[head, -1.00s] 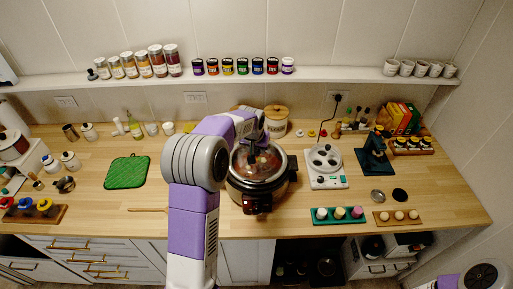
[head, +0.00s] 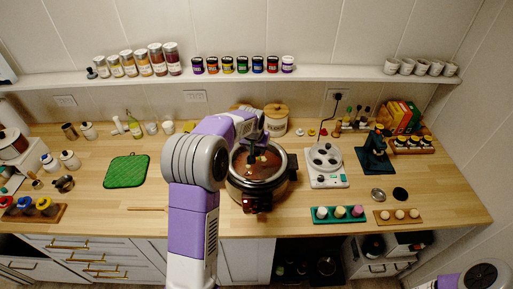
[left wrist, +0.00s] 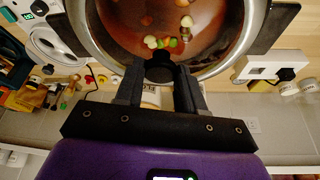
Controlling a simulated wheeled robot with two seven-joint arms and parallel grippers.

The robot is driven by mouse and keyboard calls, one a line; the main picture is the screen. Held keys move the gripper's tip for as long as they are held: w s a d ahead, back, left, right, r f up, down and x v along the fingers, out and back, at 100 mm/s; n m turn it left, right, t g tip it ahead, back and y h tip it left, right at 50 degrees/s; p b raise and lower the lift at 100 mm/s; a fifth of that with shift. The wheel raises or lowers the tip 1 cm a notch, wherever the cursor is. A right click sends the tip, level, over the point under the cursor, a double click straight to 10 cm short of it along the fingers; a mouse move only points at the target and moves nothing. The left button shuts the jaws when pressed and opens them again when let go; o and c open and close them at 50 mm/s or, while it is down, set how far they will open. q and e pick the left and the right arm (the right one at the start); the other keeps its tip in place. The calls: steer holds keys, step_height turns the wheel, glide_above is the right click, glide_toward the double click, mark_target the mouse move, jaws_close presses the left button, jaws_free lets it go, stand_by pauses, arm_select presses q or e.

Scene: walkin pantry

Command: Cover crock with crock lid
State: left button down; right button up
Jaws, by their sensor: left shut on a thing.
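The crock (head: 262,199), a dark round pot with a shiny rim, black side handles and a red-brown stew with pieces in it, stands mid-counter; it also fills the top of the left wrist view (left wrist: 245,45). My left gripper (head: 260,141) is over the crock's far side. In the left wrist view its fingers (left wrist: 158,88) are shut on a black knob (left wrist: 160,68), which I take for the crock lid's. The lid's clear glass hardly shows against the stew, so I cannot tell whether it touches the rim. My right gripper is out of view.
A white hot plate (head: 325,165) stands close to the crock's right. A wooden-lidded canister (head: 276,121) is behind it. The counter left of my arm, near the green mat (head: 127,171), is mostly free.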

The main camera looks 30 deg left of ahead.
arm_select(q)
steer(key=shift+f, duration=0.2)
steer(key=c, duration=0.7)
jaws_free()
steer(key=shift+o, duration=0.5)
steer(key=v, duration=0.7)
steer(key=shift+r, duration=0.3)
steer(key=shift+s, duration=0.1)
